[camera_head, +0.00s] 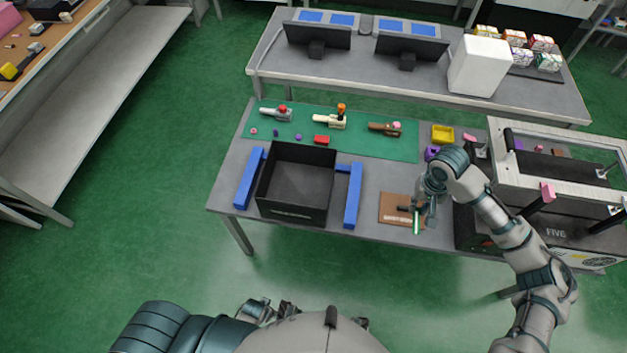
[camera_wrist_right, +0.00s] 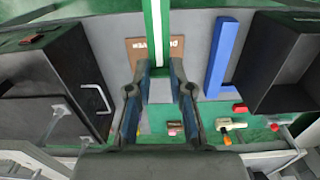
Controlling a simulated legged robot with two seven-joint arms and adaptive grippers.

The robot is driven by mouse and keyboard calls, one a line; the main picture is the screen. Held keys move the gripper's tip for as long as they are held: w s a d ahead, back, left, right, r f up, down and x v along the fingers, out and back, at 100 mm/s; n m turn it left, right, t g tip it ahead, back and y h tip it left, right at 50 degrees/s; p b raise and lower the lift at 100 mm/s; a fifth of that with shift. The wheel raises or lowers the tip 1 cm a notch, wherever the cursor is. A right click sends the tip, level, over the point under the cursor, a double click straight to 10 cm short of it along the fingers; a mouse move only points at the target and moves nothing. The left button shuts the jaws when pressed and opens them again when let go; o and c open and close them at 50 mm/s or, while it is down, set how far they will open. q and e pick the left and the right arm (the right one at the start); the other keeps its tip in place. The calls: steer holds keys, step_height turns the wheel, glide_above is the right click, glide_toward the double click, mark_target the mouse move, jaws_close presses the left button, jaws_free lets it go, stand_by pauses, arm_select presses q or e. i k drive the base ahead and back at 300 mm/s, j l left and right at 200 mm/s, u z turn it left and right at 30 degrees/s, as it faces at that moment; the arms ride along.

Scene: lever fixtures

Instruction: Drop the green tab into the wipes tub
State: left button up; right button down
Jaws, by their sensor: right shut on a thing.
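My right gripper (camera_head: 420,211) is above the front edge of the table, over the brown mat. It is shut on a thin green and white piece, which I take for the green tab (camera_head: 416,229). In the right wrist view the tab (camera_wrist_right: 156,30) runs up from between the fingers (camera_wrist_right: 159,90). A black open-topped tub (camera_head: 297,212) stands left of the gripper, apart from it; its label is too small to read, so I cannot tell whether it is the wipes tub. My left gripper (camera_head: 267,311) is low in the head view, away from the table, its fingers unclear.
Blue bars (camera_head: 249,178) (camera_head: 353,195) flank the black tub. The brown mat (camera_head: 393,208) has lettering. Several small fixtures stand on the green mat (camera_head: 352,144) behind. A yellow tray (camera_head: 442,134) is further right. A black and grey machine (camera_head: 556,230) fills the table's right end.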

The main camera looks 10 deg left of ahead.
mark_target(315, 189)
steer(key=u, duration=0.55)
steer(key=i+j+u, duration=0.1)
steer(key=j+u, duration=0.15)
steer(key=i+j+u, duration=0.15)
steer(key=j+u, duration=0.15)
steer(key=j, duration=0.1)
